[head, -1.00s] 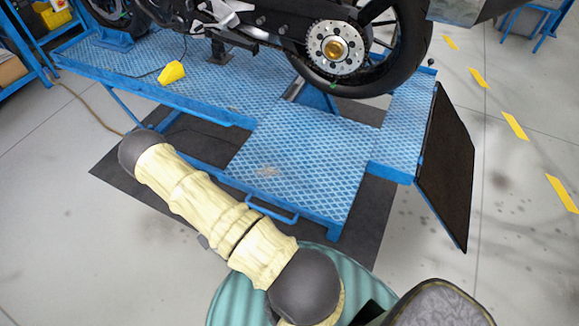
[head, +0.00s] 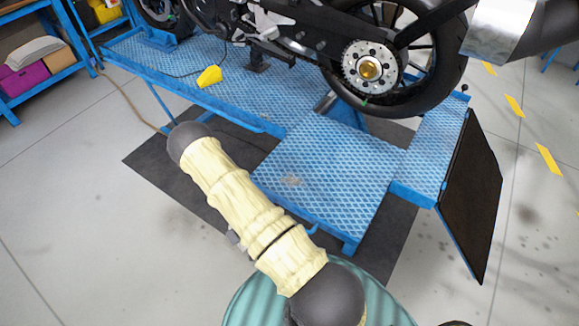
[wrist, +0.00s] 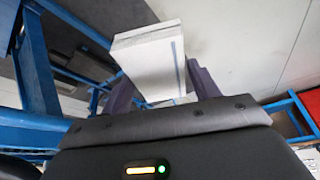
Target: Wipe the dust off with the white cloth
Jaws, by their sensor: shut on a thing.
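The white cloth (wrist: 150,58) shows in the wrist view as a folded white block with a blue stripe. My gripper (wrist: 162,88) is shut on it, one dark finger on each side. In the head view the gripper and cloth are out of sight; only my cream-sleeved arm shows. A small brownish dust patch (head: 291,181) lies on the low blue tread-plate platform (head: 335,165), right of my arm. The cloth is not seen touching it.
A motorcycle's rear wheel (head: 395,60) stands behind the platform on the blue lift (head: 270,95). A yellow block (head: 209,76) lies on the lift. A dark tilted panel (head: 470,195) is at the right. Shelving with boxes (head: 25,80) stands at the far left. Grey floor is open at the lower left.

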